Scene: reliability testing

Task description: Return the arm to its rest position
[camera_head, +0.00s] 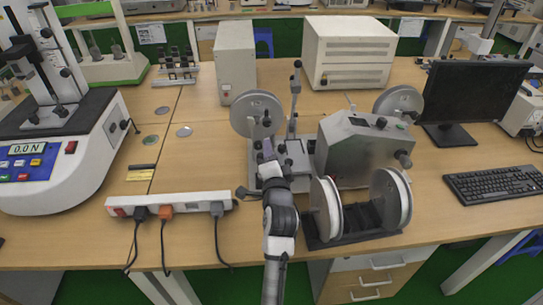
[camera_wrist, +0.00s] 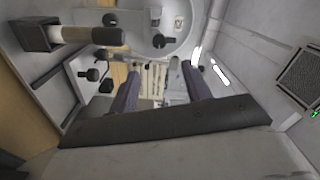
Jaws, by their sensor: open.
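My arm reaches up from the bottom of the head view, over the bench's front edge. My gripper (camera_head: 267,152) is at the grey machine base (camera_head: 293,165), left of the metal box (camera_head: 357,150) with knobs. Whether it touches the machine cannot be told. In the wrist view my gripper (camera_wrist: 160,72) shows two dark purple fingers set apart, with nothing held between them. Machine parts with black knobs (camera_wrist: 93,74) lie beyond and to the left of the fingers. A grey metal wall is close on the right.
Reels (camera_head: 257,114) stand behind the gripper, and white spools (camera_head: 391,198) stand to its right. A power strip (camera_head: 170,204) with plugged cables lies left of my arm. A force tester (camera_head: 60,150) stands far left; a monitor (camera_head: 474,95) and keyboard (camera_head: 497,184) are right. The left-middle bench is mostly clear.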

